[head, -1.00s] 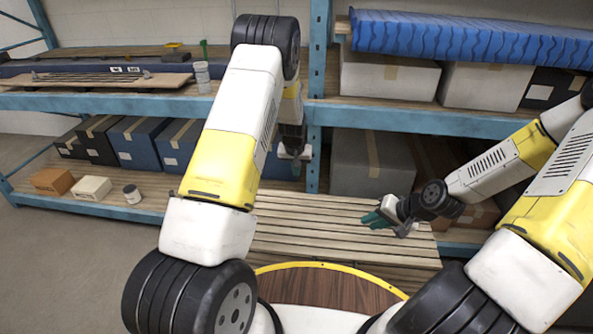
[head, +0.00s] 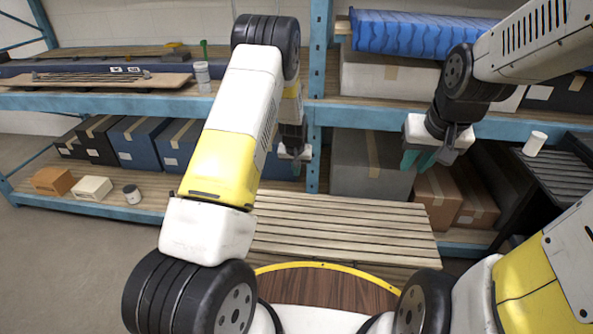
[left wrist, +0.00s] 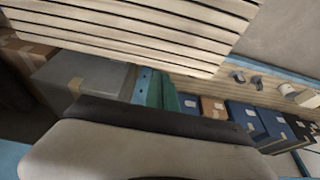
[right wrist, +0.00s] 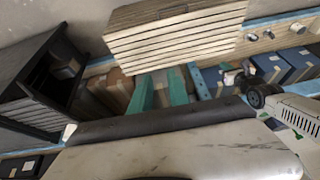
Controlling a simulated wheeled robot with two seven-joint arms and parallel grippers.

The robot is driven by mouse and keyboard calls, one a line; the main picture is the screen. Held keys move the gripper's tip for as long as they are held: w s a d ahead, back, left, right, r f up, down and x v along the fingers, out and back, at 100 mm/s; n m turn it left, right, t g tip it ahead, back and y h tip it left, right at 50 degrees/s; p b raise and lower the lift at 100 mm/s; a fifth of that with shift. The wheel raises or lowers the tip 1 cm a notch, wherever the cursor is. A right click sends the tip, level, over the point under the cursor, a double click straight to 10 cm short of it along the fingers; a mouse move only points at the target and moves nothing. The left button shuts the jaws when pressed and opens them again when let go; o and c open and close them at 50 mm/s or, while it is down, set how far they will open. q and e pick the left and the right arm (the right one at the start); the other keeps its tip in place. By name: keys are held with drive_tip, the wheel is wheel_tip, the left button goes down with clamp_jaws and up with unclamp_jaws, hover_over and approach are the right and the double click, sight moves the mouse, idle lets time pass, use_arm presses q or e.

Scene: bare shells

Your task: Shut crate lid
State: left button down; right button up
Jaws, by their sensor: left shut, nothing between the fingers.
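The slatted pale wooden crate (head: 340,225) stands low in front of me in the head view. Its slatted top looks flat and closed over, but I cannot make out the lid's edge or any gap clearly. The crate also shows at the top of the right wrist view (right wrist: 175,38) and the left wrist view (left wrist: 150,25). My left gripper (left wrist: 161,90) is shut and empty; in the head view it hangs behind my left arm, beyond the crate's far left corner. My right gripper (head: 420,159) is open and empty, raised past the crate's far right corner, clear of it.
Blue-framed shelving (head: 200,103) runs behind the crate, with a grey box (head: 365,165) and cardboard boxes (head: 437,195) on the lower level. A black table (head: 570,180) with a white cup (head: 535,143) stands at the right. Floor at the left is clear.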

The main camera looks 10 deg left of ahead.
use_arm(q)
drive_tip(key=shift+s+f, duration=0.45)
drive_tip(key=shift+s, duration=0.2)
use_arm(e)
drive_tip(key=s+a+r+t+y, duration=0.1)
drive_tip(key=s+a+r, duration=0.2)
drive_tip(key=s+r, duration=0.5)
drive_tip(key=shift+s+r+n+y, duration=0.3)
drive_tip(key=shift+s+y, duration=0.1)
drive_tip(key=shift+s, duration=0.2)
drive_tip(key=shift+a, duration=0.1)
use_arm(q)
drive_tip(key=s+a+r+h, duration=0.1)
drive_tip(key=s+r, duration=0.4)
drive_tip(key=r, duration=0.5)
drive_tip(key=s+r+t, duration=0.1)
drive_tip(key=s+r, duration=0.4)
drive_tip(key=r, duration=0.4)
drive_tip(key=s+a+r+h, duration=0.1)
drive_tip(key=s+r, duration=0.4)
drive_tip(key=r, duration=0.5)
drive_tip(key=s+r, duration=0.4)
drive_tip(key=s, duration=0.7)
drive_tip(key=s+r+t, duration=0.1)
drive_tip(key=s+r, duration=0.3)
drive_tip(key=s, duration=0.8)
drive_tip(key=shift+a+r+m, duration=0.3)
drive_tip(key=shift+r, duration=0.05)
